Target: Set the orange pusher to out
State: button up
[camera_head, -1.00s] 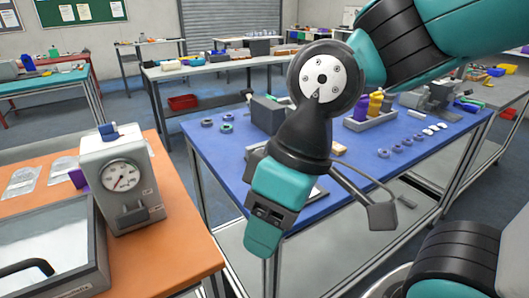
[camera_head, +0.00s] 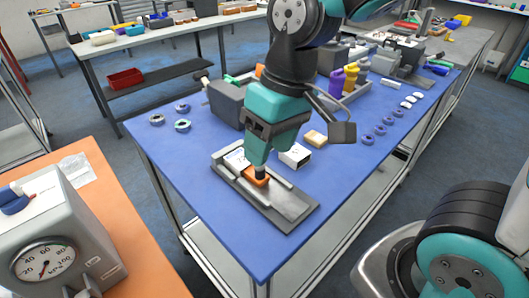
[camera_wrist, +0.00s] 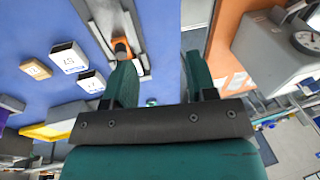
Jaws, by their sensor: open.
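The orange pusher (camera_head: 255,176) sits on a grey slide fixture (camera_head: 287,204) that lies on the blue table. A dark knob stands up from the pusher. My gripper (camera_head: 257,160) is just above and behind it, and partly hides it in the head view. In the wrist view the pusher (camera_wrist: 121,46) shows at the upper left, close to the tip of the left finger. My gripper (camera_wrist: 162,82) is open, with a clear gap between its two teal fingers. I cannot tell whether a finger touches the knob.
White labelled boxes (camera_head: 295,155) and a tan block (camera_head: 314,138) stand close beside the fixture. A grey device (camera_head: 227,102) is behind. Blue rings (camera_head: 182,125) lie at the table's left. An orange table with a gauge (camera_head: 45,260) is at the lower left. The blue table's front is clear.

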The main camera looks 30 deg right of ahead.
jog(key=w+d+r+m+h+p, duration=0.2)
jog(key=w+d+m+p, duration=0.15)
jog(key=w, duration=0.65)
jog(key=p, duration=0.3)
send_near(256, 171)
jog(key=shift+m+h, duration=0.3)
jog(key=shift+m, duration=0.05)
jog(key=f, duration=1)
jog(key=shift+w+d, duration=0.2)
jog(key=shift+d, duration=0.1)
jog(key=shift+c, duration=0.5)
grip_shut()
jog(key=shift+s, duration=0.1)
